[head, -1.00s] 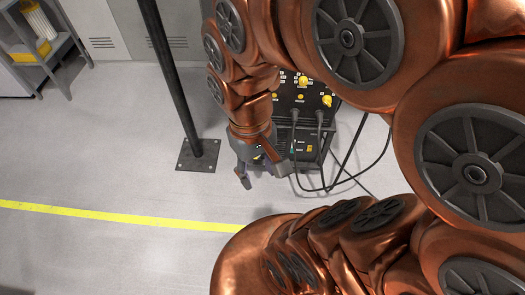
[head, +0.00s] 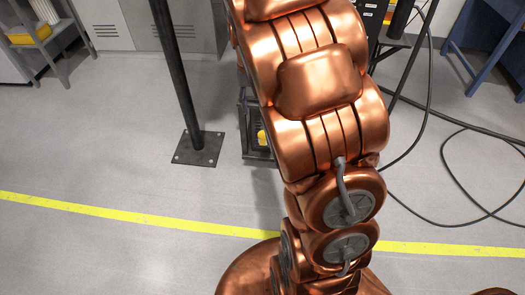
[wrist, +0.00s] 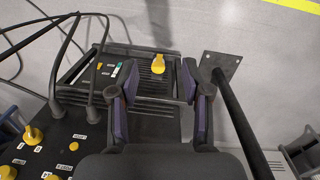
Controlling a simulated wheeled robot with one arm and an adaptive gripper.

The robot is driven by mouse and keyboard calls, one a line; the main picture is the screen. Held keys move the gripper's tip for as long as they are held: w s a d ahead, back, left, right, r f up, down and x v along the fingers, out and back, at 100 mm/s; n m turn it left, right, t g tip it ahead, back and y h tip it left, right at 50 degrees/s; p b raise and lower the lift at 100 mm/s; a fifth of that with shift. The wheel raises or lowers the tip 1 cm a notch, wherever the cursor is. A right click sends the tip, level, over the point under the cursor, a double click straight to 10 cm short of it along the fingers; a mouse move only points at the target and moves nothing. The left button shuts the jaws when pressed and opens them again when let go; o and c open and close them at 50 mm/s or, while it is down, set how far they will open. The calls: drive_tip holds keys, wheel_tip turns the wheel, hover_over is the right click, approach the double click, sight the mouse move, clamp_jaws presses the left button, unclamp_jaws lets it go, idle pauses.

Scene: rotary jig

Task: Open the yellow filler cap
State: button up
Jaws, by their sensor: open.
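The yellow filler cap (wrist: 158,63) is on the dark machine, near its far edge in the wrist view. A small yellow patch (head: 261,137) low on the machine in the head view looks like the same cap, mostly beside my copper arm. My gripper (wrist: 160,74) is open and empty. Its two fingers stand on either side of the cap in the wrist picture, with a gap on both sides. I cannot tell how far the cap is from the fingertips. My arm hides the gripper in the head view.
Yellow knobs (wrist: 33,135) and plugged black cables (wrist: 96,100) are on the machine at left. A dark post (wrist: 240,125) with a floor plate (wrist: 221,66) stands close at right; the post (head: 178,75) also shows in the head view. Cables (head: 440,205) lie on the floor at right.

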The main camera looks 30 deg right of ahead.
drive_tip(key=m+b, duration=0.2)
drive_tip(key=b, duration=1.1)
hover_over(262, 143)
drive_tip(key=shift+t, duration=0.4)
wheel_tip(262, 143, down, 24)
drive_tip(key=shift+d+f, duration=0.1)
drive_tip(key=shift+f+b, duration=1.8)
drive_tip(key=shift+f, duration=2)
drive_tip(key=shift+c, duration=0.2)
clamp_jaws()
